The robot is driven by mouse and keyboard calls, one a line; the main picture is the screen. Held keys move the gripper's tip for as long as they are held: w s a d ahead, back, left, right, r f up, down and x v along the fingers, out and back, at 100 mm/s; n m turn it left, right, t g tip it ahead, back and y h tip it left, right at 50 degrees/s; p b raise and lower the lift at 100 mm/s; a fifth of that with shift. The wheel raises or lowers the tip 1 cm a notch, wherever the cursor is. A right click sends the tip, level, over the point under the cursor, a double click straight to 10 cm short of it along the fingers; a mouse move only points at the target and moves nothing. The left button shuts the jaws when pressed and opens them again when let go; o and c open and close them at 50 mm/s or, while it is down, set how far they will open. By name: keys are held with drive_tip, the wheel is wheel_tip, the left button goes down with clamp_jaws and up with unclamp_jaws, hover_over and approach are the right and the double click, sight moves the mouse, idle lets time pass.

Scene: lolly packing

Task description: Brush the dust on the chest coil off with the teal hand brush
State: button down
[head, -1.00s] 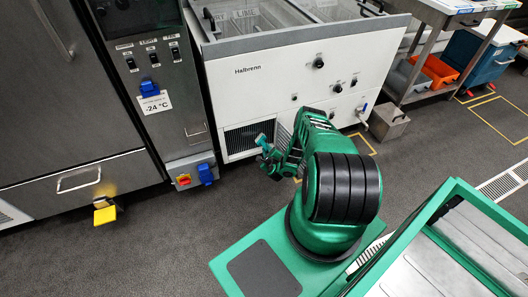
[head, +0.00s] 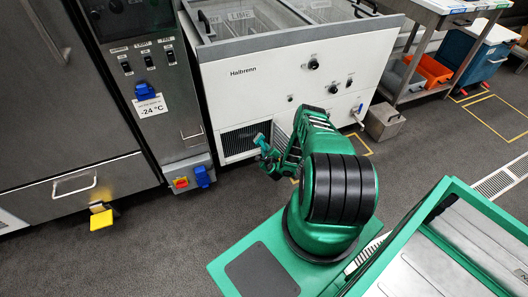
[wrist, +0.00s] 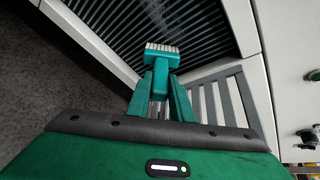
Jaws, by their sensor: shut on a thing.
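The teal hand brush (wrist: 163,57) has a short row of pale bristles. My gripper (wrist: 162,82) is shut on its handle, and the bristles point away from me toward the grille. In the head view the brush (head: 260,140) and my gripper (head: 268,153) are low in front of the white chest. The chest coil sits behind dark slats (wrist: 105,18) low on the chest front, also seen in the head view (head: 236,143). A paler, greyish haze lies on the slats beyond the brush. I cannot tell whether the bristles touch the slats.
The white Halbrenn chest (head: 290,85) stands ahead, with knobs and a tap on its front. A steel cabinet (head: 70,120) with a yellow pedal (head: 101,220) is at the left. A green-rimmed bin (head: 450,190) is at the right. A grey box (head: 384,121) stands on the floor.

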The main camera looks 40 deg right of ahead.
drive_tip(key=shift+w+a+r, duration=0.1)
drive_tip(key=shift+w, duration=0.05)
drive_tip(key=shift+w+a, duration=0.15)
drive_tip(key=shift+a, duration=0.4)
drive_tip(key=shift+w+a, duration=0.15)
drive_tip(key=shift+a, duration=0.4)
drive_tip(key=shift+w+a, duration=0.15)
drive_tip(key=shift+a, duration=0.5)
drive_tip(key=shift+w+a, duration=0.15)
drive_tip(key=shift+a, duration=0.6)
drive_tip(key=shift+w+a, duration=0.2)
drive_tip(key=shift+a, duration=0.3)
drive_tip(key=shift+w+a, duration=0.15)
drive_tip(key=shift+a, duration=0.55)
drive_tip(key=shift+w+a, duration=0.2)
drive_tip(key=shift+a, duration=0.35)
drive_tip(key=shift+w+a, duration=0.15)
drive_tip(key=shift+a, duration=0.35)
